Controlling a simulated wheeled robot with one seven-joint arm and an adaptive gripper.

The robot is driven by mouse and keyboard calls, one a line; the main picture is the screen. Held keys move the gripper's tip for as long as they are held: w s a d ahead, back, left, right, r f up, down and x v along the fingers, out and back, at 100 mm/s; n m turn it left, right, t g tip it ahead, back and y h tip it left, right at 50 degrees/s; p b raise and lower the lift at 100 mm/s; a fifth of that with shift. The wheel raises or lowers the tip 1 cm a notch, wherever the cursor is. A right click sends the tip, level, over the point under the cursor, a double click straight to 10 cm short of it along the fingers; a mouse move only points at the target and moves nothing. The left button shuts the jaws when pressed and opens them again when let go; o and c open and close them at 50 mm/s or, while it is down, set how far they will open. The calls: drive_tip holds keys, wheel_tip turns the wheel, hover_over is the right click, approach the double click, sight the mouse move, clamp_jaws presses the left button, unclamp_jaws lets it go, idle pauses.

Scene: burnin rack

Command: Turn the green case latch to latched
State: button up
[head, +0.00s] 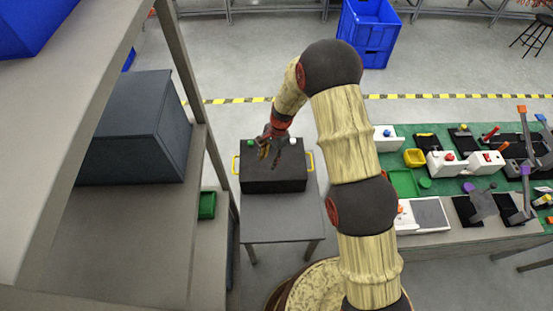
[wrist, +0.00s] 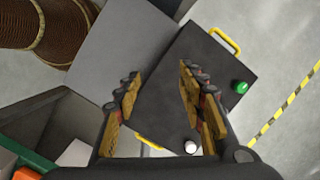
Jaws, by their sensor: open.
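The green case latch (head: 250,143) is a small round green knob at the far left edge of the black case (head: 274,181). It also shows at the right in the wrist view (wrist: 240,87), at the case's edge. A similar white knob (head: 293,141) sits on the same edge, and in the wrist view it is at the lower middle (wrist: 191,146). My gripper (head: 264,147) is above the case's far part, between the two knobs. In the wrist view its fingers (wrist: 158,82) are apart with nothing between them. The latch's turn angle is too small to tell.
The case has yellow handles (head: 310,161) at both sides and stands on a small grey table (head: 262,226). A grey shelf with a dark box (head: 135,128) is at the left. A green-topped bench (head: 450,140) with several devices is at the right. Floor behind the case is clear.

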drive_tip(key=s+d+r+n, duration=0.2)
drive_tip(key=s+r, duration=0.1)
drive_tip(key=r, duration=0.2)
drive_tip(key=shift+d+n+b, duration=0.2)
drive_tip(key=shift+n+b, duration=0.15)
drive_tip(key=shift+n, duration=0.05)
drive_tip(key=s+d+r+n+t+h+b, duration=0.1)
drive_tip(key=s+d+r+n+t+b, duration=0.2)
drive_tip(key=s+r, duration=0.9)
drive_tip(key=s+d+r+n+t+h+b, duration=0.1)
drive_tip(key=s+d+r+n+t+b, duration=0.2)
drive_tip(key=s+d+r+b, duration=0.6)
drive_tip(key=s+d+r+n, duration=0.2)
drive_tip(key=s+d+r, duration=0.1)
drive_tip(key=s, duration=0.4)
drive_tip(key=shift+r+t+h, duration=0.2)
drive_tip(key=shift+t+h, duration=0.1)
drive_tip(key=shift+r, duration=0.15)
idle(1.3)
